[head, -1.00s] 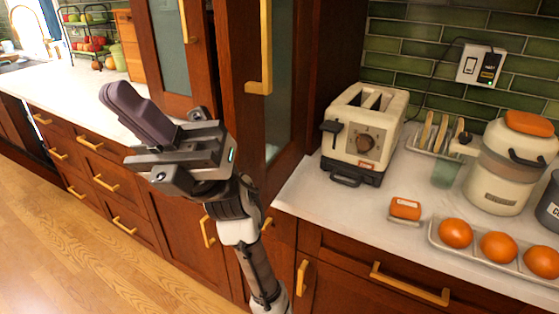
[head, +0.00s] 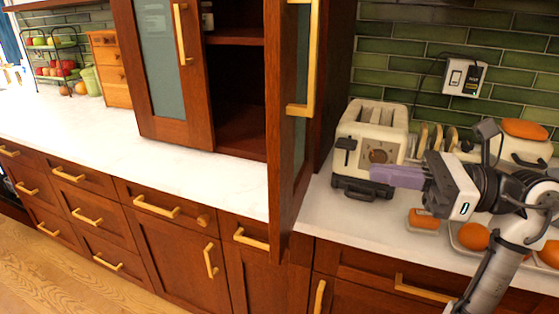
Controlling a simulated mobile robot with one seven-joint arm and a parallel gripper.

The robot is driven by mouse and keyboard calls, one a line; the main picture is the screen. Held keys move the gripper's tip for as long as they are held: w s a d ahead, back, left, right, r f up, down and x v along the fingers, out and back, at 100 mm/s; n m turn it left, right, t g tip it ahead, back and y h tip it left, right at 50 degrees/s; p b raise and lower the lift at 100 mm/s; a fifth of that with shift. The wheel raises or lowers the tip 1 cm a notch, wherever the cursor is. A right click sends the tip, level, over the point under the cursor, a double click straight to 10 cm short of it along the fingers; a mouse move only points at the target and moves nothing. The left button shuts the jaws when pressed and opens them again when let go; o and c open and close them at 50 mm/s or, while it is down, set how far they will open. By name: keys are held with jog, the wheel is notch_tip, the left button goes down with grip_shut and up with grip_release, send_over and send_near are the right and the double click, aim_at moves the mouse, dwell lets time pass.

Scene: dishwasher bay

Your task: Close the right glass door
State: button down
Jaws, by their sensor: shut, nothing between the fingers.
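The right glass door (head: 281,195) stands open and sticks out from the cabinet toward me. I see it at a steep angle, with a narrow strip of its glass and its long gold handle (head: 303,62). The open cabinet inside (head: 238,95) shows to its left, with a shelf. My gripper (head: 398,177) is to the right of the door, over the counter in front of the toaster. Its purple fingers are shut, empty and point left toward the door. There is a gap between the fingertips and the door.
The left glass door (head: 165,70) is beside the opening. A cream toaster (head: 372,148) stands just behind my fingers. The left counter (head: 110,135) is clear.

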jog(key=d+t, duration=0.1)
jog(key=p, duration=0.5)
send_near(285, 163)
jog(key=shift+h, duration=0.3)
jog(key=x, duration=0.6)
jog(key=shift+w+a+r, duration=0.1)
jog(key=shift+a+r, duration=0.25)
jog(key=shift+a, duration=0.05)
jog(key=shift+a+m, duration=0.1)
jog(key=shift+m, duration=0.2)
